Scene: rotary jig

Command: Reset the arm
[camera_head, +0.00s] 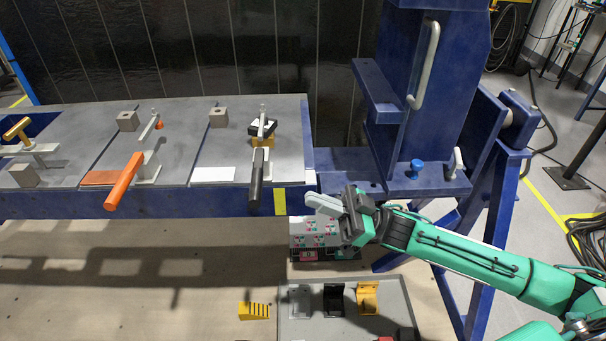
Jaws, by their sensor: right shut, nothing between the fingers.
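My right gripper (322,205) is at the end of the green arm that comes in from the right. It is shut and empty, in front of the jig's front edge near the right end of the grey plates. The rotary jig (340,160) is a blue frame with grey plates. A toggle clamp with a black handle (257,180) stands on the right plate, to the left of the gripper and apart from it. A clamp with an orange handle (124,181) and one with a yellow handle (17,129) stand further left. My left gripper does not show.
A control panel with buttons (313,240) is just below my right gripper. A grey tray (290,325) below holds grey, black and yellow brackets. A yellow ribbed block (254,311) lies beside it. A blue column with a pale handle (424,65) rises behind the arm.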

